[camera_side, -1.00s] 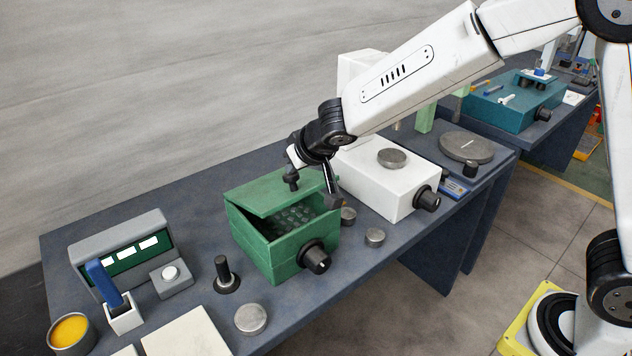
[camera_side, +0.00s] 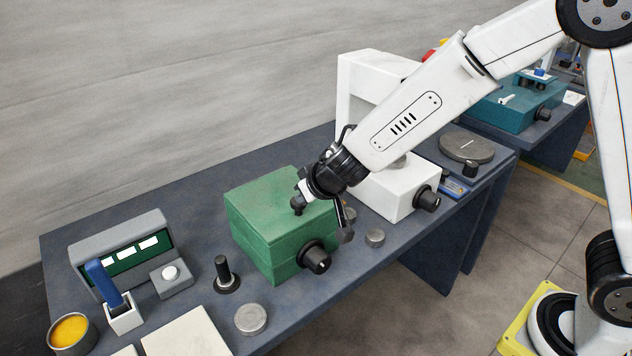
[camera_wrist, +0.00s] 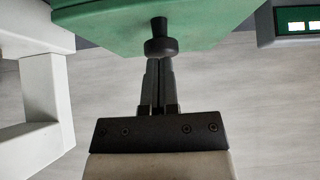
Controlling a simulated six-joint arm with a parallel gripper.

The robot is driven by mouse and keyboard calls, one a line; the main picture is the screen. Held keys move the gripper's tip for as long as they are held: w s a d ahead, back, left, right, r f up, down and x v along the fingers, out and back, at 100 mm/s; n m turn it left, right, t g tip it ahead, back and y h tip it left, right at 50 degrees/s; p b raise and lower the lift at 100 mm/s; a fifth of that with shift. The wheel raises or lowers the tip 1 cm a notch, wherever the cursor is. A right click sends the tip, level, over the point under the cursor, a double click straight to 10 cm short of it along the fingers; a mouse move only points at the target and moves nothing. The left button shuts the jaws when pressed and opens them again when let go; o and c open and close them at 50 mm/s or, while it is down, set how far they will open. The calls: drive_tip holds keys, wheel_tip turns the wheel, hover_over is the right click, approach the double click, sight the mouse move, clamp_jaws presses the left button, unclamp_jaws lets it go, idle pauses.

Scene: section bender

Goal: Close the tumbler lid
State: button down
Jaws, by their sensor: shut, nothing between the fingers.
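The green tumbler box (camera_side: 265,249) stands on the bench in the side view. Its green lid (camera_side: 262,190) lies down over the box, and I see no opening along the visible front edges. A dark knob (camera_side: 297,209) stands up from the lid; the wrist view also shows the knob (camera_wrist: 160,46) on the green lid surface (camera_wrist: 110,22). My gripper (camera_wrist: 158,62) is shut and empty, its fingertips right at the knob. I cannot tell whether they touch it. In the side view my wrist partly hides the lid's right side.
A white machine (camera_side: 392,198) stands close on the right of the box. A black upright peg (camera_side: 223,272) and a round metal disc (camera_side: 250,319) are at the front left. A grey display panel (camera_side: 120,250) is farther left. Small metal cylinders (camera_side: 375,238) sit between box and white machine.

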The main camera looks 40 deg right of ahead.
drive_tip(key=shift+r, duration=0.25)
drive_tip(key=s, duration=0.9)
drive_tip(key=shift+s, duration=0.2)
idle(1.6)
drive_tip(key=shift+r, duration=0.1)
drive_tip(key=shift+d, duration=0.1)
drive_tip(key=s+d+f+g, duration=0.2)
drive_tip(key=s+d+g, duration=0.3)
drive_tip(key=s+d, duration=0.5)
drive_tip(key=shift+d+f+g, duration=0.3)
drive_tip(key=shift+d+f, duration=0.05)
drive_tip(key=shift+d, duration=0.7)
